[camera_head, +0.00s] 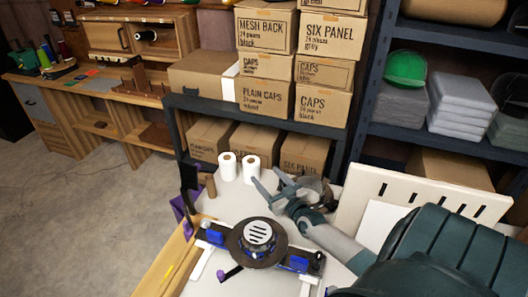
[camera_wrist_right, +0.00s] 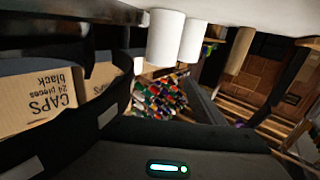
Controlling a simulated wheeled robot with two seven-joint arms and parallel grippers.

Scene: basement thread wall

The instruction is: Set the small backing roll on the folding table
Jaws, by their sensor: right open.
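Two white rolls, one on the left (camera_head: 227,166) and one on the right (camera_head: 251,170), stand upright side by side on the white tabletop (camera_head: 221,207). A thinner brown roll (camera_head: 211,186) stands left of them. I cannot tell which is the small backing roll. The wrist view looks upside down and shows both white rolls (camera_wrist_right: 164,40) (camera_wrist_right: 191,42) and the brown one (camera_wrist_right: 240,51) at the top. My right gripper (camera_head: 268,180) is open and empty, just right of and nearer than the right white roll, apart from it. My left gripper is out of view.
Labelled cap cartons (camera_head: 263,95) stack on the shelf behind the tabletop. A round black fixture with blue parts (camera_head: 258,240) is at the front centre. A cream slotted panel (camera_head: 415,196) stands to the right. Bare floor (camera_head: 95,205) lies to the left.

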